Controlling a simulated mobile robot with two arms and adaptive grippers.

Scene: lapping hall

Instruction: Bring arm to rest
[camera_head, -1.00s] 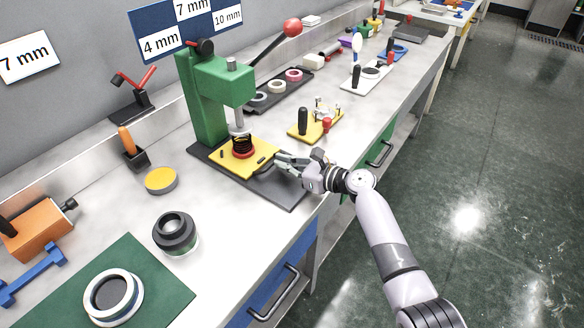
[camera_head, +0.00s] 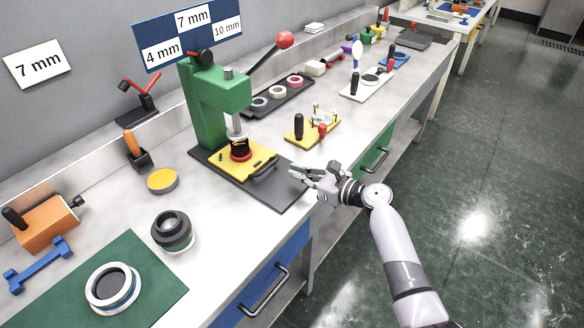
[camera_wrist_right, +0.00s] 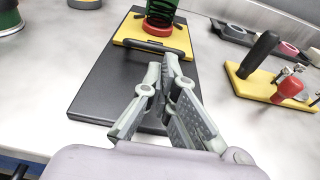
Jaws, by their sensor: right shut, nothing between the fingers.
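My right gripper (camera_head: 300,173) is shut and empty. It hovers above the right front part of the black base plate (camera_head: 283,196) of the green press (camera_head: 203,105), apart from the yellow plate (camera_head: 262,165). The yellow plate has a handle and carries a red ring with a dark coil (camera_head: 240,149) under the press ram. In the right wrist view the closed fingers (camera_wrist_right: 170,62) point toward the yellow plate (camera_wrist_right: 170,48), with a gap between. My left gripper is not in view.
A yellow fixture (camera_head: 326,128) with a black handle stands right of the press. A black tray with rings (camera_head: 283,97) lies behind. A dark lens ring (camera_head: 172,232) and a green mat (camera_head: 150,277) are at the front left. The floor (camera_head: 500,170) right of the bench is clear.

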